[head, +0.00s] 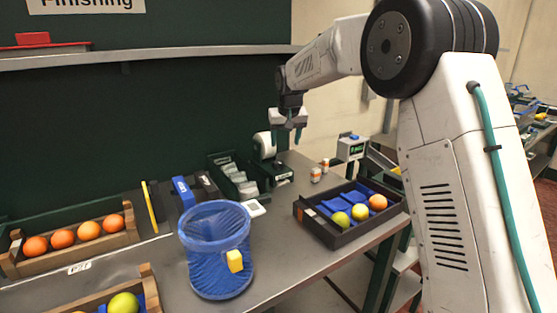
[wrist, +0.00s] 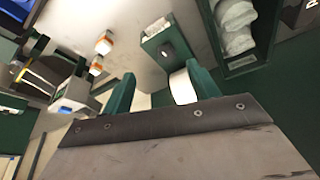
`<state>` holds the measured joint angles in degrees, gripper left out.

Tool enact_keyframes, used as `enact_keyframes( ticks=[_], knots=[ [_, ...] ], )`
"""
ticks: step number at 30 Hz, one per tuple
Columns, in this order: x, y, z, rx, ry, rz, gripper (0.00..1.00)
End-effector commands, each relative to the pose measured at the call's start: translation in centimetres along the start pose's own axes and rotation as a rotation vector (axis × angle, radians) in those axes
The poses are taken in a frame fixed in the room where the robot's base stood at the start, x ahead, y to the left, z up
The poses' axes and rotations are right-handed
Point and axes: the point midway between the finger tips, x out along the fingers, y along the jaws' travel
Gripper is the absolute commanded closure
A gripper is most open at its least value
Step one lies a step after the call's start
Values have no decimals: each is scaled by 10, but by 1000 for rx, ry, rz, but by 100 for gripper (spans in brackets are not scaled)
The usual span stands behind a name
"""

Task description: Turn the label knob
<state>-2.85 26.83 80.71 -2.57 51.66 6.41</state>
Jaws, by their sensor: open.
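The label dispenser is a dark green box (wrist: 168,42) with a white label roll (wrist: 183,87). A small dark round knob with a pale centre (wrist: 167,53) sits on its face in the wrist view. In the head view the dispenser (head: 280,172) and its roll (head: 264,146) stand at the back of the bench; the knob is too small to make out there. My gripper (head: 287,134) hangs above and slightly right of the roll, apart from it. In the wrist view its green fingers (wrist: 161,75) are spread and empty, with the knob beyond them. One finger overlaps part of the roll.
Orange-capped bottles (head: 320,170) and a small display device (head: 351,148) stand to the right. A dark tray of fruit (head: 299,211) is at front right. A blue mesh basket (head: 214,265) and green bins (head: 226,160) stand to the left.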

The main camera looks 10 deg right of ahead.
Motion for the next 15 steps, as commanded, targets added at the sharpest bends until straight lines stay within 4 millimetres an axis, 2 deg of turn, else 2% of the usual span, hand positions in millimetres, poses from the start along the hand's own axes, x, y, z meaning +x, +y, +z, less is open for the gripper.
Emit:
enact_keyframes(
  ticks=[1,3,6,11,15],
  knots=[
    [18,-2,-11,1,5,0,40],
    [34,-5,-22,2,14,-1,40],
    [48,-7,-32,4,25,-1,40],
    [65,-8,-36,5,26,-1,40],
    [86,-7,-36,5,26,-1,40]
  ],
)
